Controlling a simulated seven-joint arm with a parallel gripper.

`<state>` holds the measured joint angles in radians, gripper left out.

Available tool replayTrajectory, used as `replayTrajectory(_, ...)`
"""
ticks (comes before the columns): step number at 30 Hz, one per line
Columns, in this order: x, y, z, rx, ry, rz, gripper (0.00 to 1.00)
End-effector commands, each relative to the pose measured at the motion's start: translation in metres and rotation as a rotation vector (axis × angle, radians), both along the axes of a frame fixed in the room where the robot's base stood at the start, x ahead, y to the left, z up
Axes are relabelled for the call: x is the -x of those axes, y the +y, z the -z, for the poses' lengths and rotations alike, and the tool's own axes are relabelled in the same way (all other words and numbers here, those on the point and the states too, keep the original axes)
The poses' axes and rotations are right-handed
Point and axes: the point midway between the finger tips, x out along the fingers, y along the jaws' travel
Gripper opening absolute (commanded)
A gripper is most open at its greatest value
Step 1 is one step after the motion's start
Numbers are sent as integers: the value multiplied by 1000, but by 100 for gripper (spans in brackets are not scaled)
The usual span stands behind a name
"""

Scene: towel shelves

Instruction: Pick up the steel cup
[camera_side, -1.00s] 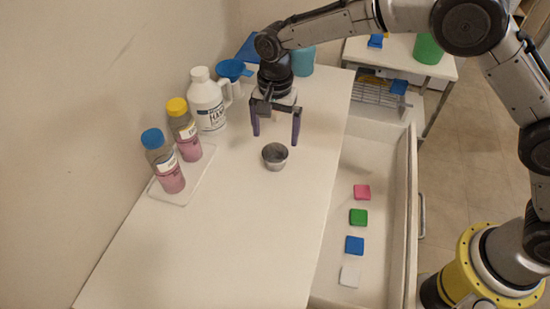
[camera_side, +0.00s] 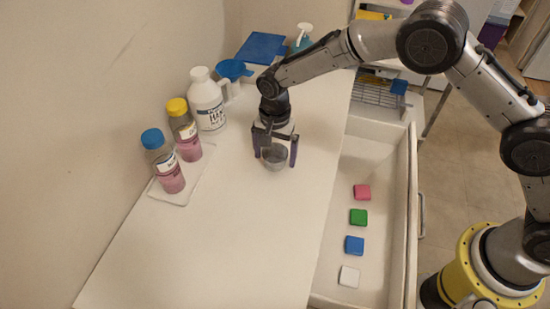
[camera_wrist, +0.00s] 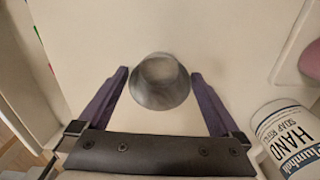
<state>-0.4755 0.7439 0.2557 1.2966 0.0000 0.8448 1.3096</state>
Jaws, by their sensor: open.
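The steel cup (camera_side: 275,160) is a small grey metal cup standing on the white counter (camera_side: 230,230). In the wrist view the cup (camera_wrist: 159,82) sits between the two purple fingers, near their tips. My gripper (camera_side: 276,160) is open and low over the counter, with one finger on each side of the cup. In the wrist view my gripper (camera_wrist: 160,72) shows a gap between each finger and the cup. The upper part of the cup is partly hidden by my gripper in the side view.
A white soap bottle (camera_side: 208,105) stands to the left, close to the gripper. Two bottles with pink liquid, yellow-capped (camera_side: 184,130) and blue-capped (camera_side: 163,162), stand on a tray (camera_side: 200,175). An open drawer (camera_side: 385,240) with coloured blocks lies right. The near counter is clear.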

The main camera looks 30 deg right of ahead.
Motion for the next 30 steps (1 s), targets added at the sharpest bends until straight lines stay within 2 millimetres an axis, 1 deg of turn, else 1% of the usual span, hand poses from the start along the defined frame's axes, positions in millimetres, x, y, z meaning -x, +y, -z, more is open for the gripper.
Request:
replayTrajectory(1,0,0,0,0,0,0,96)
replayTrajectory(2,0,0,0,0,0,0,91)
replayTrajectory(3,0,0,0,0,0,0,84)
replayTrajectory(14,0,0,-1,0,0,0,19)
replayTrajectory(15,0,0,-1,0,0,0,17)
replayTrajectory(23,0,0,-2,-1,-1,0,17)
replayTrajectory(26,0,0,-7,-1,-1,0,17)
replayTrajectory(30,-1,1,-21,-1,-3,0,17)
